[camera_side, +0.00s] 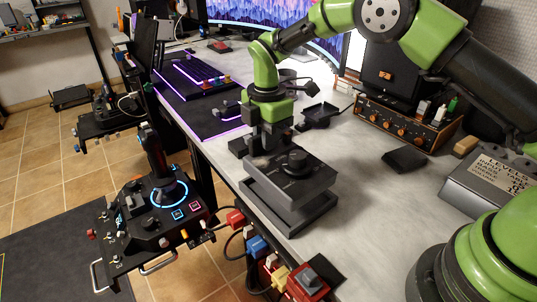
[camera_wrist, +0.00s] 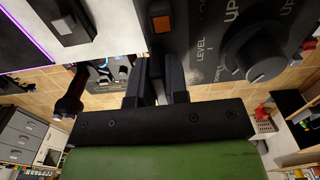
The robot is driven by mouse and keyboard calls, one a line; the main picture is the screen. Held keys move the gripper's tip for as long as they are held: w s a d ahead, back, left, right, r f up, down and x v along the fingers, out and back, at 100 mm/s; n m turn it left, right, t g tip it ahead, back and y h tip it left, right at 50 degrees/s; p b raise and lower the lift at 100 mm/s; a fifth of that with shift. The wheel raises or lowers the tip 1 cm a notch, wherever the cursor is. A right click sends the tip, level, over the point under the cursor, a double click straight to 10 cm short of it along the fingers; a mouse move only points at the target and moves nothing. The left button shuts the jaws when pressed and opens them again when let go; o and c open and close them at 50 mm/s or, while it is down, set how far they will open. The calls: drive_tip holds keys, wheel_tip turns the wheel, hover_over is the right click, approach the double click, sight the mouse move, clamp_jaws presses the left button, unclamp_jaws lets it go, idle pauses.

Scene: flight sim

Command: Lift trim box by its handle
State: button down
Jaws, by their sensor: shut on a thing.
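The trim box is a dark grey box with a round black knob on top (camera_side: 308,172), near the left edge of the grey table. In the wrist view its panel (camera_wrist: 205,50) fills the upper right, with an orange button, a large knob and the words LEVEL and UP. My gripper (camera_side: 266,143) comes down at the box's far side and is shut on it. Its dark fingers (camera_wrist: 156,85) reach to the panel's edge in the wrist view. The handle between them is mostly hidden. The box sits over a grey open tray (camera_side: 318,212), with a gap showing between them.
A control panel with a joystick (camera_side: 150,215) stands left of the table. Coloured plugs (camera_side: 258,246) hang below the table's near edge. A black block (camera_side: 405,159), an amplifier-like unit (camera_side: 395,125) and a lettered grey box (camera_side: 490,185) stand right. Table between is clear.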

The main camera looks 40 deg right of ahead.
drive_tip(key=shift+r, duration=5.4)
